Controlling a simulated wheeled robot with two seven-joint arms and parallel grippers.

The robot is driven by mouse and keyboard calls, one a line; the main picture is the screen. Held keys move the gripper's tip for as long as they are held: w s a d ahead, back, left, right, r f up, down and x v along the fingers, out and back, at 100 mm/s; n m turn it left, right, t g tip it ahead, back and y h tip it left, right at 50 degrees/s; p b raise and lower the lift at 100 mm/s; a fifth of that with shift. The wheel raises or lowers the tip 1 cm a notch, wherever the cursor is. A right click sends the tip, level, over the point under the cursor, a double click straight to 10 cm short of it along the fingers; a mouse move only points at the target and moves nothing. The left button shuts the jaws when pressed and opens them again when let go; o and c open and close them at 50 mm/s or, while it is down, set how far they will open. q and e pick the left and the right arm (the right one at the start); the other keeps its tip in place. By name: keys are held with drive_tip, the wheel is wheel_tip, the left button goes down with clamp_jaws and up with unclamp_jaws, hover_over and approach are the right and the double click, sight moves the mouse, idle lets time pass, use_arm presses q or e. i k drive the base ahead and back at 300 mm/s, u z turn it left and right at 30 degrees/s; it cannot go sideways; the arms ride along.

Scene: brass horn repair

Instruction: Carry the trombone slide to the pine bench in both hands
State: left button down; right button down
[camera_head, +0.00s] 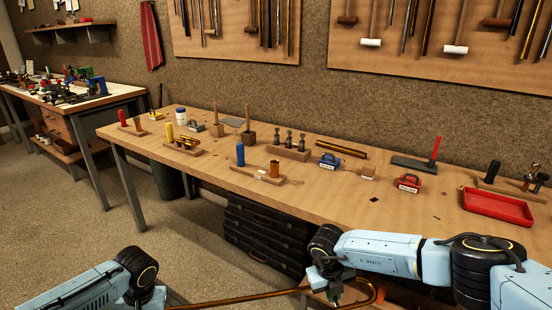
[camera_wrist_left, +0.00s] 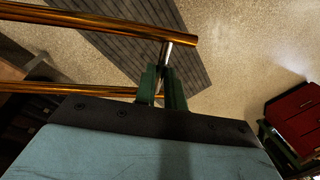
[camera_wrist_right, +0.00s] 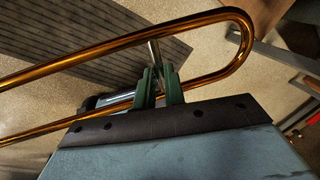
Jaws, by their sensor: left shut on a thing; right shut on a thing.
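The trombone slide (camera_head: 235,299) is a long brass double tube crossing the bottom of the head view, its curved end at right. My right gripper (camera_head: 335,290) is shut on the slide's thin silver cross brace near the U-bend; the brace and bend show in the right wrist view (camera_wrist_right: 222,14). My left gripper (camera_wrist_left: 163,75) is shut on the silver cross brace near the open tube ends. In the head view the left gripper is out of frame. A long pale wooden bench (camera_head: 345,205) stands ahead, beyond and above the slide; I cannot tell whether it is pine.
The long bench carries blocks with upright tools, a blue tool (camera_head: 328,161), a red one (camera_head: 408,183) and a red tray (camera_head: 497,206). Dark cases (camera_head: 265,235) lie beneath it. Another bench (camera_head: 70,95) stands at far left. Open floor (camera_head: 50,215) lies at left.

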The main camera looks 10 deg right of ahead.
sight(442, 233)
drive_tip(key=z, duration=1.2)
